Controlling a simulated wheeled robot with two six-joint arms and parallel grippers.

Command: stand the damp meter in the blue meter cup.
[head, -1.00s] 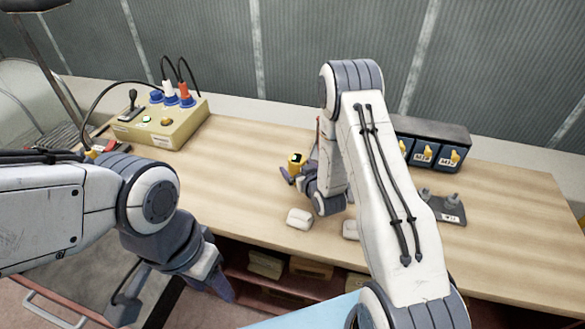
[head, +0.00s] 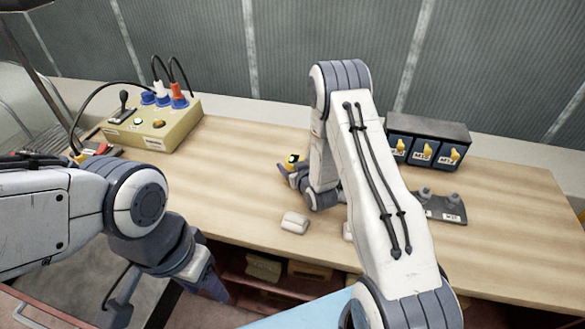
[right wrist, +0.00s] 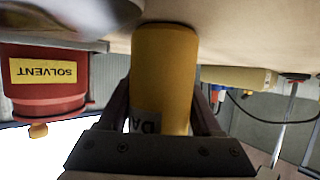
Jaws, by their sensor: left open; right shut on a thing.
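The damp meter is a yellow cylinder with a partly hidden label starting "DA". In the right wrist view the damp meter (right wrist: 163,75) stands between the two dark fingers of my right gripper (right wrist: 163,118), which is shut on it. In the head view the damp meter (head: 293,159) shows as a small yellow and black end at my right gripper (head: 289,169), over the middle of the bench. My left gripper (head: 214,287) is open and empty, in front of the bench's front edge. I cannot make out the blue meter cup; my right arm hides part of the bench.
A yellow control box (head: 165,130) with blue sockets and plugs stands at the left. Labelled dark bins (head: 423,150) stand at the back right, with a grey tray (head: 447,211) before them. A white block (head: 294,222) lies near the front edge. A red solvent container (right wrist: 45,80) shows beside the meter.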

